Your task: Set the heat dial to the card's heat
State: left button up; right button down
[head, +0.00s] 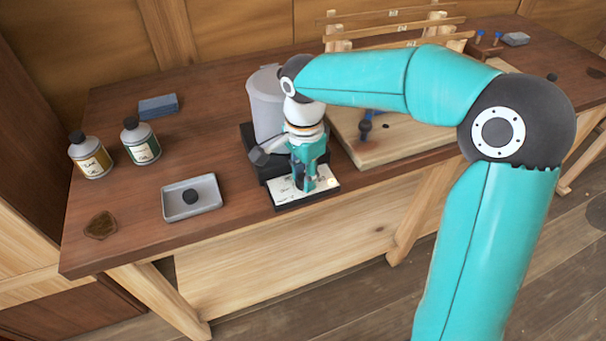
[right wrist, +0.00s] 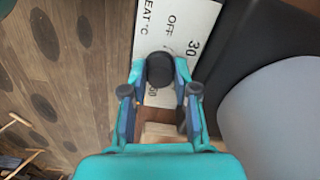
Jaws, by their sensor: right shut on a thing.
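The heat dial is a round black knob (right wrist: 160,69) on a white panel (right wrist: 178,22) in the right wrist view. The panel reads "HEAT °C", "OFF" and "30"; another number is partly covered by the knob. My right gripper (head: 308,184) points down onto the panel (head: 325,187) at the table's front edge, hiding the knob in the head view. In the right wrist view its fingers (right wrist: 156,80) are shut on the knob, one on each side. The knob's pointer cannot be made out. No card with a readable heat shows. My left gripper is out of view.
A grey pot (head: 263,97) stands on a black base right behind the panel. To its left are two bottles (head: 91,157) (head: 141,142), a blue block (head: 158,106) and a grey tray (head: 176,212). A pale wooden board (head: 362,153) lies to the right.

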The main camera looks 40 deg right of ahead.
aim_at(303, 175)
jog(key=shift+w+r, duration=0.15)
jog(key=shift+w, duration=0.05)
jog(key=c, duration=1.2)
grip_release()
jog(key=shift+o, duration=0.2)
jog(key=shift+s, duration=0.1)
notch_tip(303, 175, up, 12)
